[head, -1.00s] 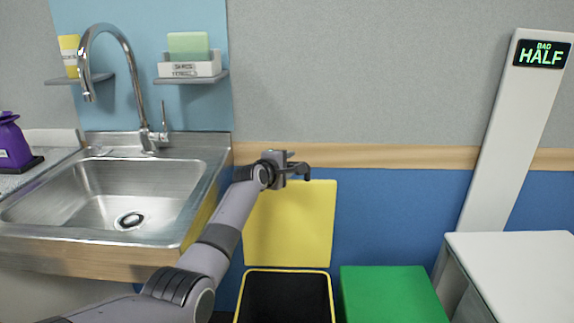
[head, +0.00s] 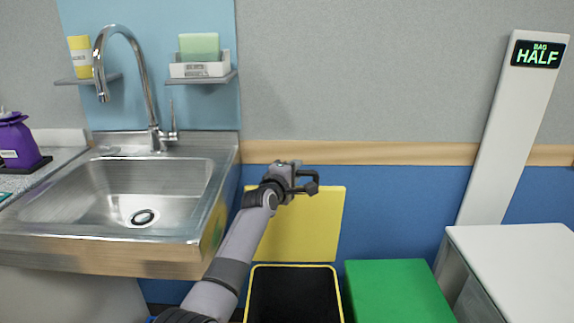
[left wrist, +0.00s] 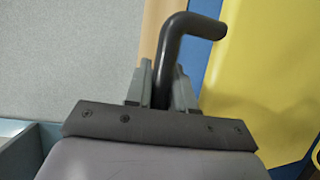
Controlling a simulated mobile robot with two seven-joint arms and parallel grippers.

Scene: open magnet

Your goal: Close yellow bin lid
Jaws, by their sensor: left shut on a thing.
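The yellow bin lid (head: 312,230) stands raised against the blue lower wall, behind the open bin (head: 293,298), which has a yellow rim and a black inside. My left gripper (head: 298,177) is at the lid's upper edge in the head view. It is shut on a dark bent rod (left wrist: 172,50), whose hooked end (head: 312,186) points right, in front of the lid's top. The lid also shows at the right of the left wrist view (left wrist: 265,85). Whether the rod touches the lid cannot be told. My right gripper is not in view.
A green lid or box top (head: 398,292) is right of the bin. A white table (head: 515,255) stands farther right, by a tall white post. A steel sink (head: 130,200) with a counter is on the left, close beside my left arm.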

